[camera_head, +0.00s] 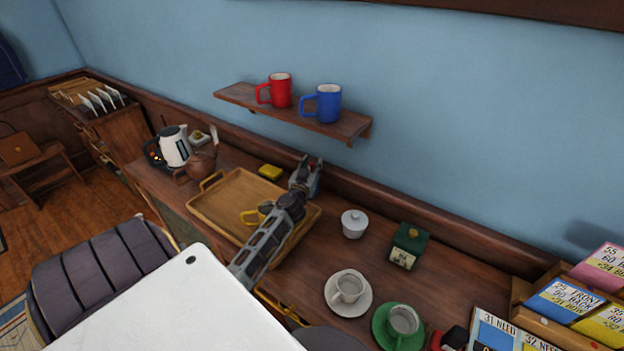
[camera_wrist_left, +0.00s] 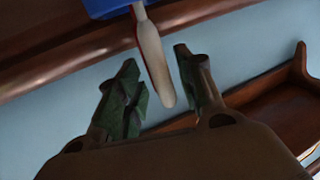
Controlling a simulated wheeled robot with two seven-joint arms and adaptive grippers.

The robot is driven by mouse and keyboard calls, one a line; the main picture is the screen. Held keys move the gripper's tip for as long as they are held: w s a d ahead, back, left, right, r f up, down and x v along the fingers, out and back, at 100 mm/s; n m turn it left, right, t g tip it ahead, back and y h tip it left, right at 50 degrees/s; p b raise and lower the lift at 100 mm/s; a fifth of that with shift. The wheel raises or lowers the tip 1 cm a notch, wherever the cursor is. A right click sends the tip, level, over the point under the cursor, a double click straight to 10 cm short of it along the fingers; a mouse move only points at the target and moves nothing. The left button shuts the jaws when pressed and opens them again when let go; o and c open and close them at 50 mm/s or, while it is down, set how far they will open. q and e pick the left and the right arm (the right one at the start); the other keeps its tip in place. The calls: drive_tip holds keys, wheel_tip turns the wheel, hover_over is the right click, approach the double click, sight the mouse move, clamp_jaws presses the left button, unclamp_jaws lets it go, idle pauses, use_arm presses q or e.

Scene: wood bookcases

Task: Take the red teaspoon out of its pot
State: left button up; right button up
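My left gripper (camera_head: 308,172) is over the back of the counter, by the wall rail, beyond the wooden tray. In the left wrist view its two fingers (camera_wrist_left: 158,90) stand apart. A slim pale handle with a red edge (camera_wrist_left: 152,60) shows between and beyond them, its rounded end towards the gripper. It may be the red teaspoon; I see no clear contact with the fingers. A blue thing (camera_wrist_left: 105,8) at the top of that view, cut off, may be its pot. I cannot make out spoon or pot in the head view. My right gripper is not in view.
A wooden tray (camera_head: 212,205) lies under my left arm. A shelf (camera_head: 240,95) holds red (camera_head: 281,91) and blue (camera_head: 328,103) mugs.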

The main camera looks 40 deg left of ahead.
use_arm(q)
clamp_jaws()
idle(0.4)
drive_tip(key=shift+r, duration=0.1)
drive_tip(key=shift+r+p, duration=0.6)
drive_tip(key=shift+r, duration=0.6)
wheel_tip(320, 180, up, 6)
drive_tip(key=shift+f+p, duration=0.1)
drive_tip(key=shift+p, duration=1.15)
drive_tip(key=shift+r, duration=0.8)
